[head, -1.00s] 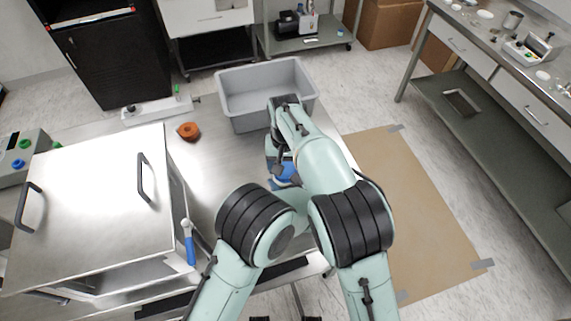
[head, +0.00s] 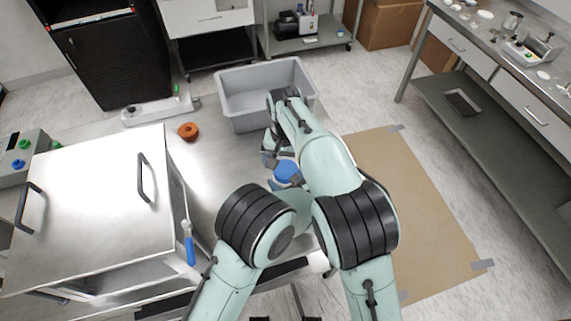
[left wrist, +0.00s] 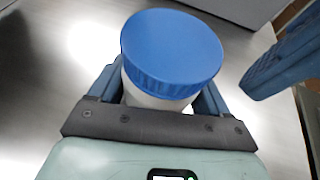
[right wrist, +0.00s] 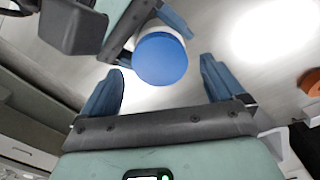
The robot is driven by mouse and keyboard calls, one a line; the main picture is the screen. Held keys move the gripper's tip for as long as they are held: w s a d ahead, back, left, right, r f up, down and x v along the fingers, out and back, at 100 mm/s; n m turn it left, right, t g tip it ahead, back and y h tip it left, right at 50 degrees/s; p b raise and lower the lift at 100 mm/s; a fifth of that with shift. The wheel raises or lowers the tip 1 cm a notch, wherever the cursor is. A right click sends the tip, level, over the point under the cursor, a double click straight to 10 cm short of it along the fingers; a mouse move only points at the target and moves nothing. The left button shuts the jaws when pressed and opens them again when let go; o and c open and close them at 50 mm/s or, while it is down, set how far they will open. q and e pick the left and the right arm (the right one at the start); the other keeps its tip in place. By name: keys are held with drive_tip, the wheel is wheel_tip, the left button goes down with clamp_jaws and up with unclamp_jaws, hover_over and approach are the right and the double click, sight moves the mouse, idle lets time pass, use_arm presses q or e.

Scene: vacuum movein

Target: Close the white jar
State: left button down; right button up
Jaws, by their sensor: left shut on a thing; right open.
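The white jar (left wrist: 150,98) stands upright in the left wrist view, most of its body hidden under its blue lid (left wrist: 172,50). The lid sits on the jar's top; I cannot tell how tight it is. The lid also shows in the head view (head: 287,172) and the right wrist view (right wrist: 160,58). My left gripper (left wrist: 162,88) is shut on the jar body, below the lid. My right gripper (right wrist: 161,67) is open and empty, facing the lid. One of its fingers shows at the right of the left wrist view, apart from the lid.
A grey bin (head: 265,92) stands on the steel table behind the arms. An orange ring-shaped thing (head: 188,131) lies left of it. A steel box with handles (head: 90,205) fills the table's left side. The table between box and jar is mostly clear.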

drive_tip(key=shift+r, duration=1.25)
drive_tip(key=shift+c, duration=0.3)
drive_tip(key=n, duration=0.2)
drive_tip(key=r+n, duration=0.1)
drive_tip(key=n, duration=0.1)
drive_tip(key=shift+r, duration=0.2)
wheel_tip(320, 180, up, 2)
drive_tip(key=n, duration=0.5)
drive_tip(key=shift+n, duration=0.4)
drive_tip(key=shift+f, duration=4)
